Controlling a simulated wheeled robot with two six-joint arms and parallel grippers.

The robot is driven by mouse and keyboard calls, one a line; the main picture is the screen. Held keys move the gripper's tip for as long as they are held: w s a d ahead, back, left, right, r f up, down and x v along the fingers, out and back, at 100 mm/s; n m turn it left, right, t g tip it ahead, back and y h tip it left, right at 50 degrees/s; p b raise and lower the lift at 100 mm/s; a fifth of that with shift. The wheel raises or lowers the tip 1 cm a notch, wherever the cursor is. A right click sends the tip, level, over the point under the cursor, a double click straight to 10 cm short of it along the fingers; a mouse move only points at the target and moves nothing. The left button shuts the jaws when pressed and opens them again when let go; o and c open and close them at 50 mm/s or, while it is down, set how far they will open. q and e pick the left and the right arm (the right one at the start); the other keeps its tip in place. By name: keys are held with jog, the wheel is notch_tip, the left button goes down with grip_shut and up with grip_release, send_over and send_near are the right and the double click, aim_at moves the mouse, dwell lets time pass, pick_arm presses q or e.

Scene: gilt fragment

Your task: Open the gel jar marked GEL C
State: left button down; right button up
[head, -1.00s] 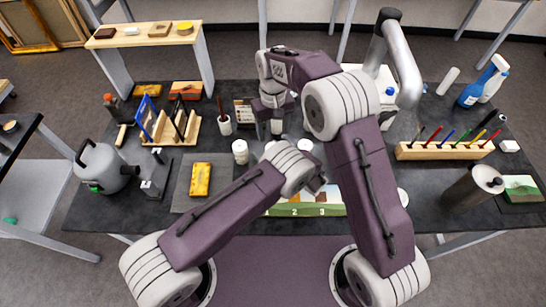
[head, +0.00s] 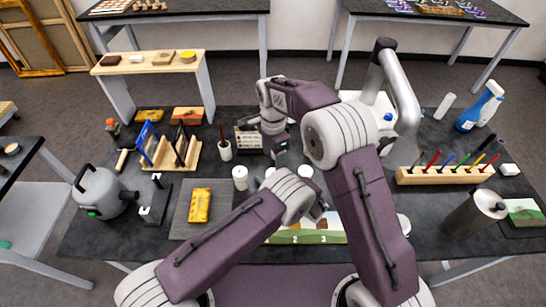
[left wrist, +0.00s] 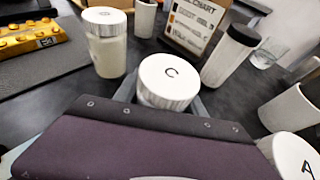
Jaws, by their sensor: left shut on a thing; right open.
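The GEL C jar (left wrist: 168,82) has a white lid marked C, seen in the left wrist view. The lid sits on the jar, and the jar is upright. My left gripper (left wrist: 165,96) is shut on this jar, with a grey finger at each side. In the head view my own left arm hides that gripper. My right gripper (head: 281,154) hangs open near the board at the back of the table; its fingertips are small and hard to make out.
Another white-lidded jar (left wrist: 105,42) stands left of GEL C, and a jar marked A (left wrist: 298,158) is at lower right. A black-capped bottle (left wrist: 230,56) and a chart board (left wrist: 195,24) stand behind. A wooden pen rack (head: 445,175) is on the right.

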jog(key=m, duration=1.1)
jog(key=shift+m, duration=0.3)
jog(key=m, duration=0.3)
notch_tip(320, 180, down, 8)
